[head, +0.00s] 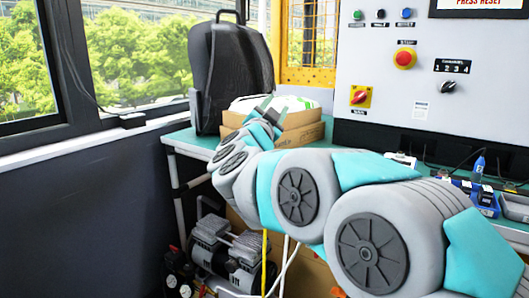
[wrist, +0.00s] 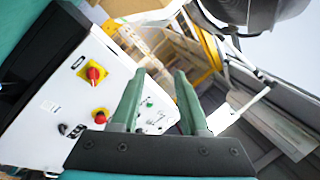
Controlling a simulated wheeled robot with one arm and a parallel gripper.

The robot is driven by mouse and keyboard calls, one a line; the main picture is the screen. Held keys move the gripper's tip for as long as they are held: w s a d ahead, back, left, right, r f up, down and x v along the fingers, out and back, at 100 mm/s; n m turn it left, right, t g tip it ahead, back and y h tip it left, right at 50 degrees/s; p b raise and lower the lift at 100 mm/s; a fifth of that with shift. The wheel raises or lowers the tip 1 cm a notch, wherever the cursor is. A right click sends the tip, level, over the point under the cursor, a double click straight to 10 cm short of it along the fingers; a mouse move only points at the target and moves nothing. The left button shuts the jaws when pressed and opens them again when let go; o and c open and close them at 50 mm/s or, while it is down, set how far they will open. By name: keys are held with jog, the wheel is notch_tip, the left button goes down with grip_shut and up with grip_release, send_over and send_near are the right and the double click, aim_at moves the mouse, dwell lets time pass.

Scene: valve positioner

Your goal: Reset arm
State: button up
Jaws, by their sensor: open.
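My gripper (wrist: 160,90) is open in the wrist view, with two green fingers apart and nothing between them. In the head view my gripper (head: 272,112) is small and partly hidden by my own grey and teal arm, which stretches across the picture over the green table. Its fingers show in front of an open cardboard box (head: 303,137). In the wrist view the white control panel (wrist: 60,112) lies to the left of the fingers, tilted, with red knobs on it.
The control panel (head: 385,65) stands at the back right with buttons, a red emergency stop (head: 404,58) and a red switch (head: 360,96). A black backpack (head: 231,75) stands on the table beside the window. A compressor (head: 228,245) is under the table. Small items lie at the right.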

jog(key=s+a+f+n+g+y, duration=0.2)
jog(key=s+a+f+n+y, duration=0.2)
jog(key=a+f+n+y, duration=0.45)
jog(key=s+d+f+n+g+y, duration=0.35)
jog(key=s+f+g, duration=0.45)
jog(key=s+f, duration=0.4)
jog(key=s+d+f+g+h, duration=0.1)
jog(key=s+d+f+g, duration=0.2)
jog(key=s, duration=0.8)
jog(key=s+d+f+g+h, duration=0.2)
jog(key=s+d+f+g, duration=0.2)
jog(key=s+d+f, duration=0.4)
jog(key=s+d+f+g+h, duration=0.2)
jog(key=s+d+f+g, duration=0.2)
jog(key=s, duration=1)
jog(key=shift+s+d+f, duration=0.15)
jog(key=shift+d+f, duration=0.7)
jog(key=shift+d, duration=0.25)
